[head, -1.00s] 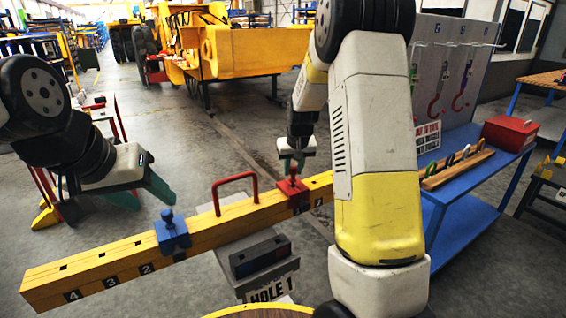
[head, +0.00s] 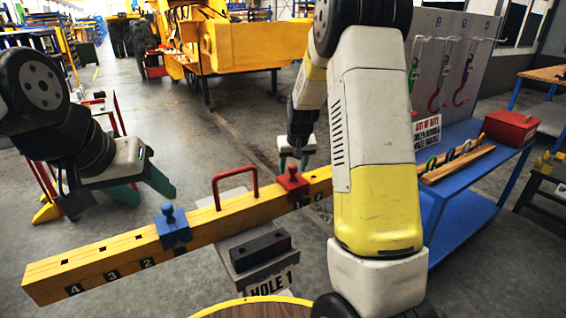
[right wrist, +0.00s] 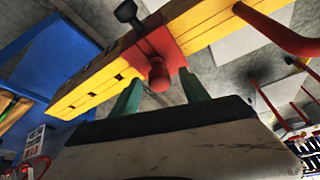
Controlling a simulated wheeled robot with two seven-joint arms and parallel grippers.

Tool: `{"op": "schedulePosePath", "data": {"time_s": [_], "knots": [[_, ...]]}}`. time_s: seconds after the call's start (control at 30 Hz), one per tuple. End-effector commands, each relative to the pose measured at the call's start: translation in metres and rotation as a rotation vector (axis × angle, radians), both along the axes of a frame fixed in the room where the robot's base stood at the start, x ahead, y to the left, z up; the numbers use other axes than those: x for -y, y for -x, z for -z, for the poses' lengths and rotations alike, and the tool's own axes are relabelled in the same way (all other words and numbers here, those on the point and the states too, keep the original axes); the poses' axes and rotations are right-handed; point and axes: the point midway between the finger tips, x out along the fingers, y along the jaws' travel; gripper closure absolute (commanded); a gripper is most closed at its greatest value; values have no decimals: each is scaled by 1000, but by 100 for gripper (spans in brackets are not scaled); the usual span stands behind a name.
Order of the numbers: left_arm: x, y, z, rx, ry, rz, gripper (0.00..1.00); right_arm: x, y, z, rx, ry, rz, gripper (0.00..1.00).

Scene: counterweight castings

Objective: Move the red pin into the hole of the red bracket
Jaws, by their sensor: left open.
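The red bracket (head: 293,189) sits astride the yellow beam (head: 110,262). The red pin (head: 292,171) stands upright at the top of the bracket; how deep it sits is hard to tell. My right gripper (head: 294,162) is just behind the pin in the head view. In the right wrist view its two green fingers are apart, with the pin's round head (right wrist: 158,76) showing between them, apart from both fingers. A black knob (right wrist: 127,12) sticks out beside the bracket. My left gripper (head: 154,195) is open and empty, left of the beam.
A blue bracket with a blue pin (head: 168,213) sits further left on the beam. A red handle (head: 234,185) arches over the beam between the brackets. A grey stand (head: 262,276) marked HOLE 1 is below. A blue bench (head: 470,210) stands at right.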

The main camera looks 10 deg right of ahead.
Motion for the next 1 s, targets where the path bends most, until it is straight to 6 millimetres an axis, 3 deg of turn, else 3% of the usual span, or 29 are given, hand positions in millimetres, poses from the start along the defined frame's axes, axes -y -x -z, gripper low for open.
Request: {"op": "schedulePosePath", "data": {"time_s": [0.23,0.63,1.0], "knots": [[0,0,0,0,0,0,48,0,2,-7,3,0,0,47],[0,0,0,0,0,0,48,-1,26,-64,3,-1,0,47],[0,0,0,0,0,0,48,0,30,-72,0,0,0,47]]}}
